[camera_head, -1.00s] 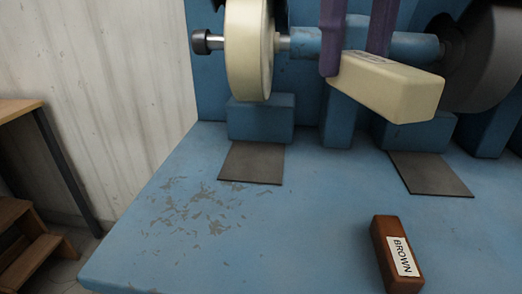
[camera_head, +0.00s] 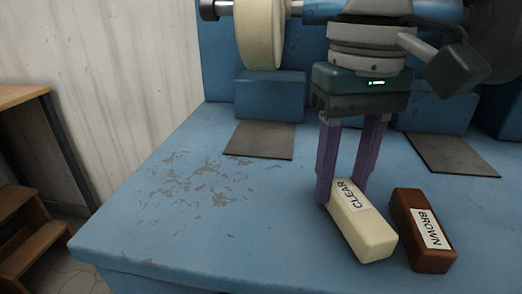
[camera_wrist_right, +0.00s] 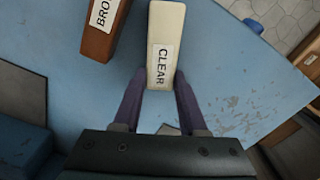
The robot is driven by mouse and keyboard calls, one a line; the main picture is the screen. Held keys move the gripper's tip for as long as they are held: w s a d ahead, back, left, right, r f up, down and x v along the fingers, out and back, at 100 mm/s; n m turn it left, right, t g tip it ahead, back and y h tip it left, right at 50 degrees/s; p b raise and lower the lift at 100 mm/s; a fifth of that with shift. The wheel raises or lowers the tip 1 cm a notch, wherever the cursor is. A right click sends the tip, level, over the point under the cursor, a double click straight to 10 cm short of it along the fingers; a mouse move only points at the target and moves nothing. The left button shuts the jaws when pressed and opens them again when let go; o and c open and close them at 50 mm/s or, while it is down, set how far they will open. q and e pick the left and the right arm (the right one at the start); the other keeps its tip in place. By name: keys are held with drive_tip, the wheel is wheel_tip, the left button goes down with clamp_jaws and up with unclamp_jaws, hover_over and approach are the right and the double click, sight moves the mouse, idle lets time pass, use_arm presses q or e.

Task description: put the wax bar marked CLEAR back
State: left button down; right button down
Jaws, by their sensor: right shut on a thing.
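The cream wax bar marked CLEAR (camera_head: 368,240) is on or just above the blue bench (camera_head: 230,245), label facing up. It also shows in the wrist view (camera_wrist_right: 165,25). My right gripper (camera_head: 345,192) points down and is shut on the bar near its far end, one purple finger on each side. In the wrist view the fingers (camera_wrist_right: 158,82) flank the bar's near end. The brown wax bar marked BROWN (camera_head: 415,215) lies close on the right, apart from the CLEAR bar by a narrow gap. My left gripper is not in view.
A cream wheel (camera_head: 258,35) on a blue machine stands at the back. Dark flat plates (camera_head: 260,140) (camera_head: 452,153) lie before it. Worn paint marks the bench left of the bar, where it is clear. Wooden steps (camera_head: 25,225) stand at the left.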

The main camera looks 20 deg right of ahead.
sight(340, 184)
drive_tip(key=shift+f, duration=0.35)
drive_tip(key=shift+c, duration=2.2)
unclamp_jaws()
drive_tip(key=shift+r, duration=0.25)
wheel_tip(340, 184, up, 12)
drive_tip(key=p, duration=0.3)
drive_tip(key=shift+p, duration=0.35)
drive_tip(key=shift+f, duration=0.15)
